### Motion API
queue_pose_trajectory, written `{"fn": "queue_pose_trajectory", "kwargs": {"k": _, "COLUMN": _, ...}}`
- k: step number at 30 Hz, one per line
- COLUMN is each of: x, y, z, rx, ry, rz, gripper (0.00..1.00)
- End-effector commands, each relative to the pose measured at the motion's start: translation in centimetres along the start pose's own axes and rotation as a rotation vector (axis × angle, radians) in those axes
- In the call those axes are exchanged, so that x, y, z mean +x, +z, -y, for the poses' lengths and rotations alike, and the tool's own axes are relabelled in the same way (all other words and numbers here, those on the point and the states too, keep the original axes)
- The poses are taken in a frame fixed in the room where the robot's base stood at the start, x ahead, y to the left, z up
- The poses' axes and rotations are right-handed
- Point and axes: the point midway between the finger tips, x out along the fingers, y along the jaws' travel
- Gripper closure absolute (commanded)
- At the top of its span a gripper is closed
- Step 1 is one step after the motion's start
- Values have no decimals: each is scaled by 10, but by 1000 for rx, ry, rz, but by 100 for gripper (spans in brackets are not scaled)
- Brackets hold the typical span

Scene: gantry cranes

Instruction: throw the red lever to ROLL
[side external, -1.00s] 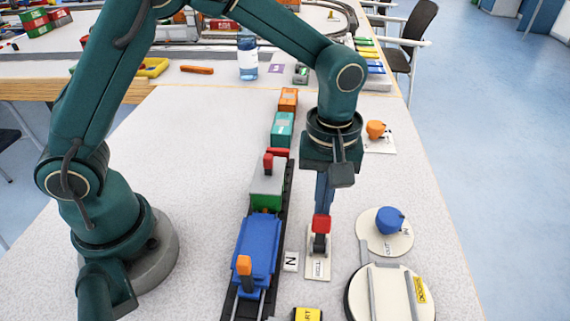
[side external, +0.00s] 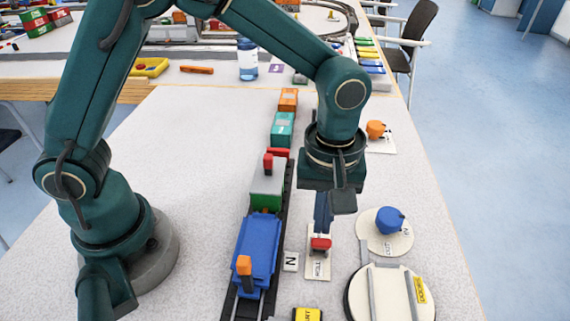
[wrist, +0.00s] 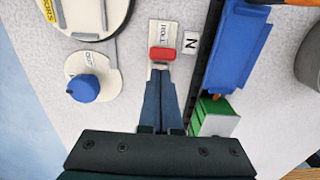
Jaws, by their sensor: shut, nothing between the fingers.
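The red lever (side external: 320,243) stands on a small pale plate (side external: 317,272) marked ROLL at the near end. Its red handle leans toward the ROLL marking, which shows just in front of it. In the wrist view the red handle (wrist: 162,54) lies across the plate just below the word ROLL (wrist: 162,32). My gripper (side external: 321,232) is shut and empty. Its fingertips are right behind the handle, on the side away from ROLL, and seem to touch it. The fingers hide part of the lever's stem.
A small N card (side external: 291,261) lies left of the lever plate. Left of that, a blue wagon (side external: 258,243) and other wagons stand on a track. To the right are a blue knob (side external: 390,220) on a round plate and a round turntable (side external: 360,300).

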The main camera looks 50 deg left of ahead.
Motion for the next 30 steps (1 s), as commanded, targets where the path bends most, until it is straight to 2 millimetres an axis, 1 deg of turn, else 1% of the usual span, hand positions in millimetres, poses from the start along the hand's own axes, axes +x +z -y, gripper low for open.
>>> {"fn": "queue_pose_trajectory", "kwargs": {"k": 14, "x": -2, "y": -13, "z": 0, "rx": -1, "ry": 2, "rz": -1, "gripper": 100}}
{"fn": "queue_pose_trajectory", "kwargs": {"k": 17, "x": -8, "y": -13, "z": -1, "rx": -1, "ry": 3, "rz": -1, "gripper": 100}}
{"fn": "queue_pose_trajectory", "kwargs": {"k": 30, "x": -51, "y": -13, "z": -1, "rx": -1, "ry": 4, "rz": -2, "gripper": 100}}
